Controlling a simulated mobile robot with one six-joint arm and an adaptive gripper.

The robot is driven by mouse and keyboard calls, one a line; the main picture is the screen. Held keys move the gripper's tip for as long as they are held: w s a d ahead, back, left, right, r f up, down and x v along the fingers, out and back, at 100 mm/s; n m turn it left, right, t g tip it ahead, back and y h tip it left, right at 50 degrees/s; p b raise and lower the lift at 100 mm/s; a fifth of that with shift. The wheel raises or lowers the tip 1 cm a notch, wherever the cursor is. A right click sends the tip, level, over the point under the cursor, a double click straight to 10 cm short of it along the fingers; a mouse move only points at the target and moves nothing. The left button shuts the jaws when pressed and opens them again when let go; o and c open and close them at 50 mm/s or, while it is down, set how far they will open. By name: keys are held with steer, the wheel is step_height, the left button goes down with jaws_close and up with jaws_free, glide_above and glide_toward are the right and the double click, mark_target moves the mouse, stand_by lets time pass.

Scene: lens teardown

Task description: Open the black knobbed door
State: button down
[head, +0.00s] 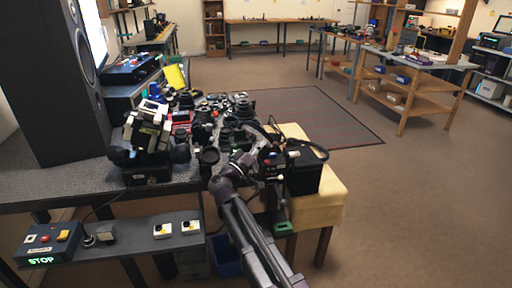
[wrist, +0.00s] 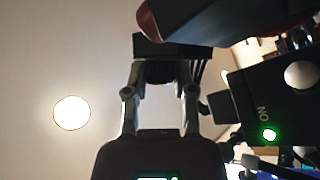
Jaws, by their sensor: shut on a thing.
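My gripper (head: 268,166) is beside a black box (head: 304,178) at the front right of the workbench, where the yellow-topped stand is. In the wrist view my gripper (wrist: 160,72) is shut on a small dark part between its fingertips, just under a wide dark bar (wrist: 172,46). I cannot tell for sure whether this part is the knob of the black door. The door's panel and its hinge side cannot be made out, and my arm hides part of the area.
A black control box (wrist: 270,95) with a lit green lamp and "ON" is close on the right in the wrist view. Camera parts (head: 225,115) crowd the workbench to the left. The yellow stand (head: 325,205) is under the black box. Open floor (head: 420,200) lies to the right.

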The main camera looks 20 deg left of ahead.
steer(key=n+t+b, duration=0.1)
steer(key=n+b, duration=0.1)
steer(key=a+f+n+t+y+b, duration=0.1)
steer(key=t+b, duration=0.1)
steer(key=s+n+t+y+b, duration=0.1)
steer(key=n+t+b, duration=0.1)
steer(key=shift+a+f+n+b, duration=0.25)
steer(key=shift+n+b, duration=0.05)
steer(key=shift+b, duration=0.05)
steer(key=shift+c, duration=2.2)
jaws_free()
steer(key=shift+r, duration=0.1)
steer(key=shift+y, duration=0.3)
